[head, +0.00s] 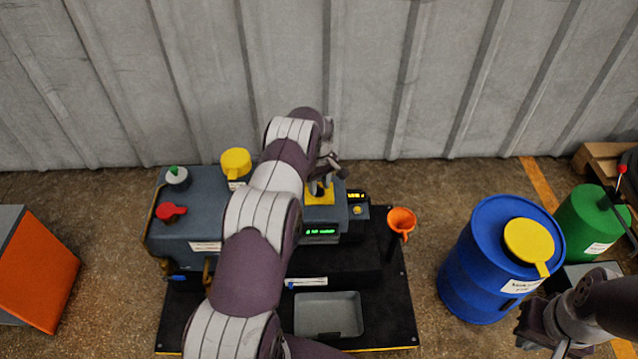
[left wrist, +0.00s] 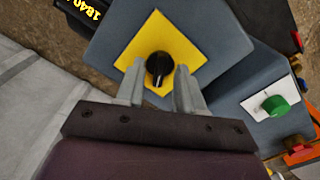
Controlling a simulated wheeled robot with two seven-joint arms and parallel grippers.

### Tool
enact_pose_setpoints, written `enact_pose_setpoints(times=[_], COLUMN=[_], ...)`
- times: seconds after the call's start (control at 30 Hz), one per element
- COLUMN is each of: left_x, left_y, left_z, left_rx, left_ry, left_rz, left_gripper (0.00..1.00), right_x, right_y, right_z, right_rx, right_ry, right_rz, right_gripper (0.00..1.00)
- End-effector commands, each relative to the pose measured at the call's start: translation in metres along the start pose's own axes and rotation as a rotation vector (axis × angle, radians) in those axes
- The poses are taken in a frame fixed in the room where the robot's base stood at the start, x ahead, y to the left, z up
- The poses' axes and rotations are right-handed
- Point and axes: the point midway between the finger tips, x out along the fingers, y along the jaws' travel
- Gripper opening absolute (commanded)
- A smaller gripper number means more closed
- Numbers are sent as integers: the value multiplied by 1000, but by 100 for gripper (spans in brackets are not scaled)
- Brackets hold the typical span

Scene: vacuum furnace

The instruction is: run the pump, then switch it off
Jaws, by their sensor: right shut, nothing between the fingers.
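The blue-grey pump unit (head: 205,220) stands on a black base. It bears a yellow plate (head: 322,197), a green-lit display (head: 320,231) and a small yellow-lit display (head: 356,195). In the left wrist view a black rotary knob (left wrist: 159,68) sits on the yellow plate (left wrist: 190,52). My left gripper (head: 322,186) is over this plate. Its two fingers (left wrist: 160,80) stand apart, one on each side of the knob, with slight gaps seen; contact cannot be told. In the head view the gripper largely hides the knob. My right gripper (head: 545,338) is shut and empty at the lower right.
A red knob (head: 171,212) and a yellow cap (head: 236,162) are on the unit. An orange funnel (head: 401,221) and grey tray (head: 330,316) are near it. A blue drum (head: 484,262) and green drum (head: 588,222) stand right. A green knob (left wrist: 275,105) shows in the wrist view.

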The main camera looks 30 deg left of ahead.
Motion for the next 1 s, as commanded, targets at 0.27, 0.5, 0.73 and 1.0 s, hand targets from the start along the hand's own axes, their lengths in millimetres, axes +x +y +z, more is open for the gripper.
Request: enact_pose_setpoints(times=[0.27, 0.5, 0.73, 1.0], left_x=[-67, -116, -126, -125], left_y=[1, 0, 0, 0], left_z=[-1, -1, 0, 0], left_rx=[0, -1, -1, 0], left_ry=[4, 2, 0, 1], left_rz=[4, 2, 0, 1], left_gripper=[37, 37, 37, 37], right_x=[-20, -29, -30, -30], right_y=[0, 0, 0, 0], right_z=[-2, -4, -4, -4], right_rx=[0, 0, 0, 0], right_ry=[0, 0, 0, 0], right_rz=[0, 0, 0, 0], right_gripper=[0, 0, 0, 0])
